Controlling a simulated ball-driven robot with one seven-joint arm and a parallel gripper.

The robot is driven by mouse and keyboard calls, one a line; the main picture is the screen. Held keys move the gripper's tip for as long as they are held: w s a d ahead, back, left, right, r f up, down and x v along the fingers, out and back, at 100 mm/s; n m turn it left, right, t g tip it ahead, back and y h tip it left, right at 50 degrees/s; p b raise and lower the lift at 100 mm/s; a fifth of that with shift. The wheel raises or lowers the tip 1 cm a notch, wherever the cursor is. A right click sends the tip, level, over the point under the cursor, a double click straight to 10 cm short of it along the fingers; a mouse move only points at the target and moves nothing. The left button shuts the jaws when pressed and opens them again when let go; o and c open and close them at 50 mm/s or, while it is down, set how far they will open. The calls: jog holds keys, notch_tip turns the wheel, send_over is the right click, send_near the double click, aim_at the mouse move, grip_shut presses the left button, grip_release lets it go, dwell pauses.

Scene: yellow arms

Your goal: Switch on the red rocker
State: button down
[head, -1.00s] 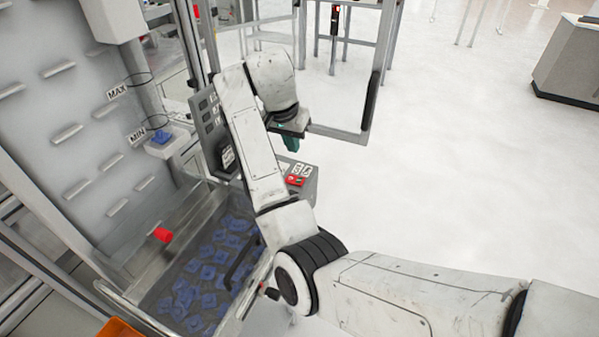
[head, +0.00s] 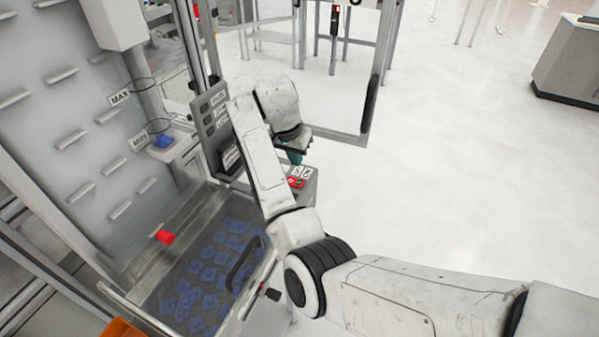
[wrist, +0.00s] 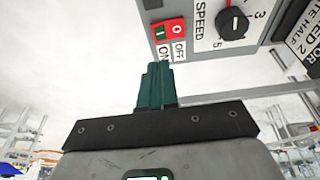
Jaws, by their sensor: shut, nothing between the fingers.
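The red rocker (wrist: 168,37) sits on the edge of a grey control box in the wrist view, marked I and O with ON and OFF labels beside it. It also shows in the head view (head: 296,183), partly small and hard to read. My gripper (wrist: 155,68) has teal fingers pressed together, with nothing between them. In the wrist view the fingertips lie just below the rocker, near the ON label. In the head view my gripper (head: 294,157) is just above the rocker's box. I cannot tell whether the fingertips touch anything.
A black speed knob (wrist: 233,23) sits right of the rocker on the same box. In the head view, a clear-walled bin of blue parts (head: 262,262) lies at lower left, with a red knob (head: 165,237) by it. A metal frame (head: 371,104) stands behind; open floor lies right.

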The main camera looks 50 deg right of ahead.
aim_at(302, 182)
jog(key=x, duration=0.2)
jog(key=p+x, duration=0.1)
jog(key=x, duration=0.2)
jog(key=a+x, duration=0.1)
jog(key=x, duration=0.1)
jog(key=shift+s+d+f+p, duration=0.1)
jog(key=shift+s+f+p, duration=0.2)
